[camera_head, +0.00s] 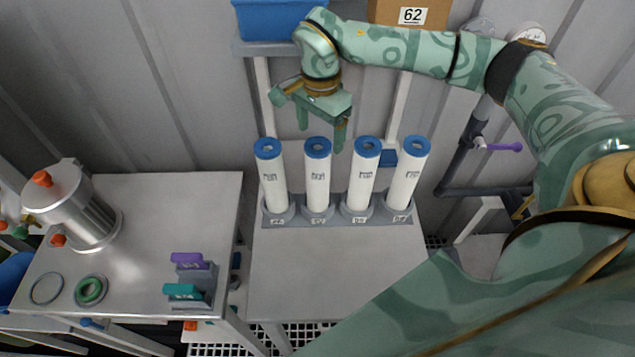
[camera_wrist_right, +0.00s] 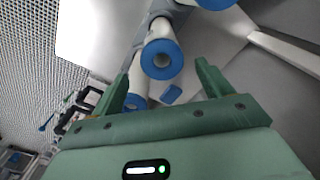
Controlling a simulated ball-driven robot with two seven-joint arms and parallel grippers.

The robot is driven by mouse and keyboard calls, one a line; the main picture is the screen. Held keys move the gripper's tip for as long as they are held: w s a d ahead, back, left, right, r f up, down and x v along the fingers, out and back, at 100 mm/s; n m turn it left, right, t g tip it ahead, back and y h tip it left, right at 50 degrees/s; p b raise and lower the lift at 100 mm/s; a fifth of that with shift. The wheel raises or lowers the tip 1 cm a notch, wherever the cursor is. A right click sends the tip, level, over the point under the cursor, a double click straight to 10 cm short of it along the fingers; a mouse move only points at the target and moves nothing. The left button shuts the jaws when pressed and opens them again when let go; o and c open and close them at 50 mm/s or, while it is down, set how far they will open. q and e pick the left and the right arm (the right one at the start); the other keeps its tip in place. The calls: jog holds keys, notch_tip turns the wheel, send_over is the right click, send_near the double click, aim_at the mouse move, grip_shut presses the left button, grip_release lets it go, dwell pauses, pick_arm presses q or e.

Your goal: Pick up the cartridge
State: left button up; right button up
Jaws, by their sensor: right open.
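Several white cartridges with blue ring caps stand upright in a row in a grey rack (camera_head: 335,219) on the middle table. They are the far left cartridge (camera_head: 271,178), second cartridge (camera_head: 318,180), third cartridge (camera_head: 361,180) and far right cartridge (camera_head: 406,180). My right gripper (camera_head: 321,136) is open and empty, pointing down at the second cartridge's cap, behind or above it; the exact gap is unclear. In the right wrist view, a cartridge's blue cap (camera_wrist_right: 161,60) shows between the open fingers, beyond their tips. My left gripper is not in view.
A steel vessel (camera_head: 85,208) with orange knobs, ring seals (camera_head: 91,290) and a holder with purple and teal clips (camera_head: 189,277) sit on the left table. A blue bin (camera_head: 275,20) and a box labelled 62 (camera_head: 412,14) are above. The middle table's front (camera_head: 320,275) is clear.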

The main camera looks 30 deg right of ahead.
aim_at(318, 156)
notch_tip(318, 156, down, 8)
jog(key=shift+w+a+r+b, duration=0.1)
jog(key=shift+w+a+b, duration=0.05)
jog(key=shift+b, duration=0.2)
jog(key=c, duration=1.5)
